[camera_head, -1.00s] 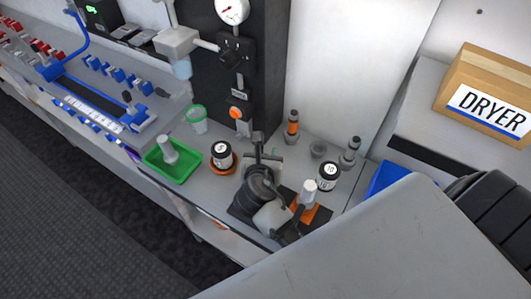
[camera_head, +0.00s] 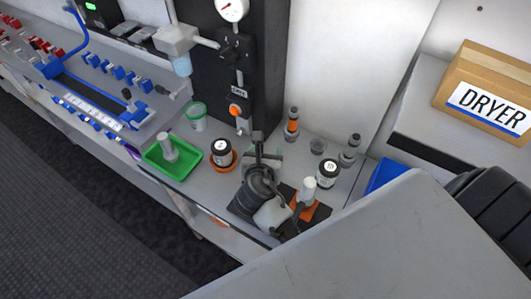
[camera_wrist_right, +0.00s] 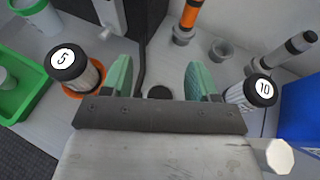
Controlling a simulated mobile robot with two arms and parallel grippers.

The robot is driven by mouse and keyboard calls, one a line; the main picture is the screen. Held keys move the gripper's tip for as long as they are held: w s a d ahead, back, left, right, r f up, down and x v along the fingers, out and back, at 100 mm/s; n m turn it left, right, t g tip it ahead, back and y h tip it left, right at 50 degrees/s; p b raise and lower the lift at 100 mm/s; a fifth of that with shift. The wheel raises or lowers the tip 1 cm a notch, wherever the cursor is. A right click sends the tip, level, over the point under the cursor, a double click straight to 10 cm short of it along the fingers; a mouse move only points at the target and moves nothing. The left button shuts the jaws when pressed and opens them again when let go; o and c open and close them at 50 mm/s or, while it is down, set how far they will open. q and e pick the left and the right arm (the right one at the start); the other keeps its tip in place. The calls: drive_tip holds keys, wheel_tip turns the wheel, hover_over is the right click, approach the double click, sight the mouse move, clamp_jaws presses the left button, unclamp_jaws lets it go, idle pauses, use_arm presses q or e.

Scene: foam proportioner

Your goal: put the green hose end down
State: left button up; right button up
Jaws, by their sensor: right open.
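My right gripper (camera_head: 262,160) is over the grey bench, with its fingers reaching toward the dark panel. The right wrist view shows it open, with two green-padded fingers (camera_wrist_right: 159,80) standing well apart. A small dark round piece (camera_wrist_right: 159,92) shows between them, low near the palm edge; I cannot tell whether it is part of a hose end. No green hose end can be clearly made out. The gripper body and wrist hide part of the bench. My left gripper is not in view.
The number 5 jar (camera_head: 221,151) sits in an orange dish left of the gripper; the number 10 jar (camera_head: 327,173) stands right. A green tray (camera_head: 190,164), a green-rimmed cup (camera_head: 196,117) and an orange-banded fitting (camera_head: 291,124) are nearby. A DRYER box (camera_head: 490,92) is at right.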

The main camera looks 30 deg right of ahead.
drive_tip(key=v, duration=0.4)
drive_tip(key=b+v, duration=0.1)
drive_tip(key=v, duration=0.7)
drive_tip(key=shift+r+b, duration=0.35)
drive_tip(key=shift+r, duration=0.15)
